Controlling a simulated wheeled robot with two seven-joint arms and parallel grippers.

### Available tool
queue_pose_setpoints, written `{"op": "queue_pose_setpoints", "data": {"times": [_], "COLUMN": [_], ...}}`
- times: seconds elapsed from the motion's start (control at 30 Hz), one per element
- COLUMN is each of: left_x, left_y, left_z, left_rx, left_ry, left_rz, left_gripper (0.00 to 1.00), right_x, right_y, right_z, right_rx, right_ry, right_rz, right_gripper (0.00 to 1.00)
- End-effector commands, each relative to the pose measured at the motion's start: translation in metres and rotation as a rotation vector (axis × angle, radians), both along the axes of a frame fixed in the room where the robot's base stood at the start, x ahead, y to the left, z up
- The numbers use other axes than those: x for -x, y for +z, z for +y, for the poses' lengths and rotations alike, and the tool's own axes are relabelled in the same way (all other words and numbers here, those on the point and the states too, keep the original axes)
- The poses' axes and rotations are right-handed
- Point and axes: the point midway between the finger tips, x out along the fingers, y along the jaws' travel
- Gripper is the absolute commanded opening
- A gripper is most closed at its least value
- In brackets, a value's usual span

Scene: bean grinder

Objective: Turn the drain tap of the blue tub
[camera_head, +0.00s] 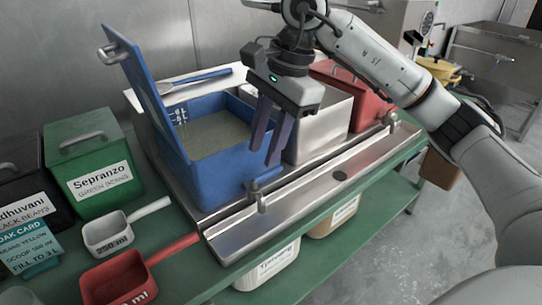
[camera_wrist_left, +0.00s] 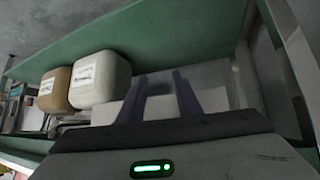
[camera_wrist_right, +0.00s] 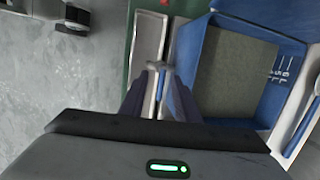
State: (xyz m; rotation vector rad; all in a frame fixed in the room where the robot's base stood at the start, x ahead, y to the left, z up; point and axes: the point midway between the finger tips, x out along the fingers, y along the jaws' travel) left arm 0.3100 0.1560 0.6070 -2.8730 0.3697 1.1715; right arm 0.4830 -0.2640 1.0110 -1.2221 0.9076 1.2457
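The blue tub (camera_head: 233,163) stands on a metal tray, its hinged lid raised at the left, with a murky greenish-grey content inside. Its drain tap (camera_head: 262,199) is at the front, a metal spout with a blue lever. My right gripper (camera_head: 265,158) points down just above the tap, fingers apart. In the right wrist view, the tap's blue lever (camera_wrist_right: 174,97) shows between or just beneath the open fingers; contact cannot be told. My left gripper (camera_wrist_left: 160,78) shows only in the left wrist view, open and empty, facing the area under the green bench.
A steel tub (camera_head: 322,130) and a red tub (camera_head: 365,108) stand to the right. A metal trough (camera_head: 300,205) runs along the front. Green box (camera_head: 85,160), white scoop (camera_head: 108,235) and red scoop (camera_head: 120,278) are at left. White jar (camera_wrist_left: 100,78) sits below.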

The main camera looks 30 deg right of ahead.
Motion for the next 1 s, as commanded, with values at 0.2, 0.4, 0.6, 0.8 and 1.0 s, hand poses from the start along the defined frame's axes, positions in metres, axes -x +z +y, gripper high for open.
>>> {"op": "queue_pose_setpoints", "data": {"times": [0.2,0.4,0.6,0.8,1.0], "left_x": [0.002,0.007,0.008,0.008,0.007], "left_y": [-0.004,-0.011,-0.013,-0.013,-0.012], "left_z": [-0.001,-0.002,-0.002,-0.002,-0.003], "left_rx": [0.000,-0.001,-0.002,-0.002,-0.001], "left_ry": [-0.002,-0.004,-0.005,-0.006,-0.006], "left_rz": [0.005,0.017,0.023,0.021,0.019], "left_gripper": [0.31,0.31,0.31,0.31,0.31], "right_x": [0.000,-0.004,-0.011,-0.017,-0.019], "right_y": [0.023,-0.004,-0.040,-0.066,-0.074], "right_z": [-0.051,-0.052,-0.051,-0.050,-0.050], "right_rx": [0.166,0.171,0.171,0.169,0.168], "right_ry": [-0.045,-0.046,-0.045,-0.046,-0.045], "right_rz": [-0.040,-0.037,-0.036,-0.038,-0.040], "right_gripper": [0.29,0.29,0.29,0.29,0.29]}}
